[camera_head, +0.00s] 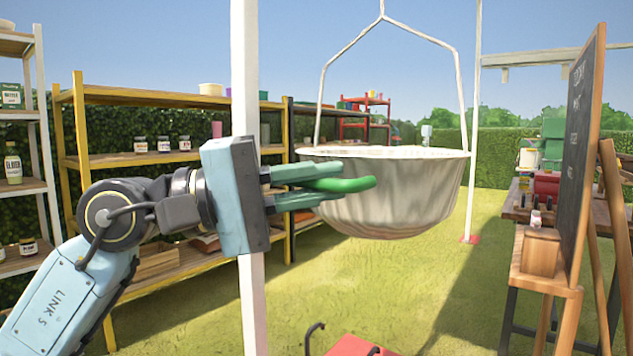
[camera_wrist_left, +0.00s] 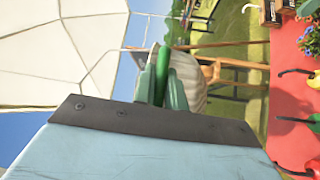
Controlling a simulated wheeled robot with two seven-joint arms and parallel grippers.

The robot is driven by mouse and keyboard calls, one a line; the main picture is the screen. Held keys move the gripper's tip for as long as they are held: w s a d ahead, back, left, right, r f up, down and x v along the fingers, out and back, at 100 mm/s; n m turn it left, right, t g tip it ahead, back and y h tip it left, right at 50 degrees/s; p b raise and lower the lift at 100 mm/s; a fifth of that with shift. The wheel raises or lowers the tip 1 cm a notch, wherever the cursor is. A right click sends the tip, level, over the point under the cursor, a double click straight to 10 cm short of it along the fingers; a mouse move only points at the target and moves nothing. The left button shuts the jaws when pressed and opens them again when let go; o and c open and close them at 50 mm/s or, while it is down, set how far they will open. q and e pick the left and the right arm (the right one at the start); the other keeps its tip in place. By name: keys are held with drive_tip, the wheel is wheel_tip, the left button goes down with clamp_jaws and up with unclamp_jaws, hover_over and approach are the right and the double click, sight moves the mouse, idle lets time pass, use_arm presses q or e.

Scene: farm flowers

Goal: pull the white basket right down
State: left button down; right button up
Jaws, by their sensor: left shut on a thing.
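The white basket (camera_head: 400,200) is a wide, ribbed bowl hanging from a thin white wire hanger in the head view. It hangs level above the grass. In the left wrist view its side (camera_wrist_left: 192,90) shows behind my fingers. My left gripper (camera_head: 328,186) reaches in from the left, in front of the basket's left side. Its greenish fingers are shut on a green curved piece (camera_head: 352,185), which sticks out past the fingertips. The green piece also shows in the left wrist view (camera_wrist_left: 163,72). I cannot tell whether it is joined to the basket. My right gripper is not in view.
A white post (camera_head: 245,80) stands by my left gripper. Yellow-framed shelves (camera_head: 170,98) stand behind at left. A chalkboard (camera_head: 582,140) and a wooden stand are at right. A red tabletop (camera_head: 350,346) is at the bottom. Open grass lies below the basket.

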use_arm(q)
drive_tip(key=shift+d+f, duration=0.1)
drive_tip(key=shift+f, duration=0.4)
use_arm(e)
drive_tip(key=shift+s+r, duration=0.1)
use_arm(q)
drive_tip(key=c, duration=1.5)
unclamp_jaws()
drive_tip(key=shift+r, duration=0.1)
drive_tip(key=shift+o, duration=0.2)
drive_tip(key=shift+r, duration=0.15)
drive_tip(key=shift+a, duration=0.3)
drive_tip(key=v, duration=1.3)
drive_tip(key=shift+p, duration=0.4)
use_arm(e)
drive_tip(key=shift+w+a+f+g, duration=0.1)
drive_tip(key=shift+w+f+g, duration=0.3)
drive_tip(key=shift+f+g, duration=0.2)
